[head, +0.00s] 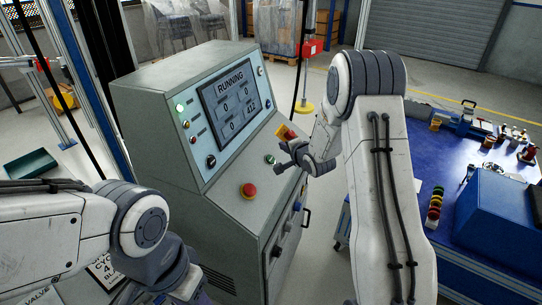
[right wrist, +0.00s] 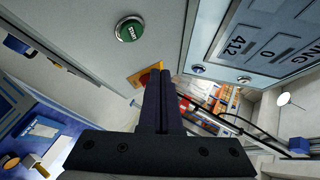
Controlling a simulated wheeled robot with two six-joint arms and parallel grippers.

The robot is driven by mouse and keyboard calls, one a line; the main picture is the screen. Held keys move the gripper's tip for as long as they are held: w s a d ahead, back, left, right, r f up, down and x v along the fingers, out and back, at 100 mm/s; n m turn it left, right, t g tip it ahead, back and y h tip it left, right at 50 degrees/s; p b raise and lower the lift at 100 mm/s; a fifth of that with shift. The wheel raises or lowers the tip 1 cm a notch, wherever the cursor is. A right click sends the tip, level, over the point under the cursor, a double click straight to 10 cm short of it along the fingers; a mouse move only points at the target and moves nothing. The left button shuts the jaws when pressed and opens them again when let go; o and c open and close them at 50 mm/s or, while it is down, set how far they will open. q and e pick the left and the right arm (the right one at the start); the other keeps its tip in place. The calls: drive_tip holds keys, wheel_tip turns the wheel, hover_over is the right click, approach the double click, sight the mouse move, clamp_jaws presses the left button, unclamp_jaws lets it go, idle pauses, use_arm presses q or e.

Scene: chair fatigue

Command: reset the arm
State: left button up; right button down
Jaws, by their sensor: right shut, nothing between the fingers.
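A grey control console (head: 165,88) stands in the middle of the head view. Its screen (head: 230,100) reads RUNNING, with a count of 412. My right gripper (head: 281,157) is over the console's sloped panel, beside the green START button (head: 270,159). A red button on a yellow plate (head: 287,132) lies just beyond it. In the right wrist view my gripper's fingers (right wrist: 163,72) are shut and empty; the START button (right wrist: 129,29) is at upper left and the red button is partly hidden behind the fingertips. My left arm is at lower left, its gripper out of frame.
Another red button (head: 249,190) is on the panel's near end. A blue workbench (head: 450,150) with a blue case (head: 500,215), small tools and a stack of coloured rings (head: 435,205) is at the right. Open floor lies behind the console.

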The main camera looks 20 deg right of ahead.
idle(0.6)
drive_tip(key=s+a+r+n+g, duration=0.3)
drive_tip(key=s+a+n, duration=0.2)
drive_tip(key=s+a, duration=0.35)
drive_tip(key=s+a+r+n+g, duration=0.25)
drive_tip(key=s+a+n, duration=0.25)
drive_tip(key=s+a, duration=0.3)
drive_tip(key=s+a+r+n+g, duration=0.1)
drive_tip(key=s+n, duration=0.5)
drive_tip(key=s, duration=0.8)
drive_tip(key=s+a+n+g, duration=0.3)
drive_tip(key=s+n+g, duration=0.3)
drive_tip(key=s, duration=0.7)
drive_tip(key=shift+s+a+r+p, duration=0.15)
drive_tip(key=shift+s+r+p, duration=0.2)
drive_tip(key=shift+g, duration=0.25)
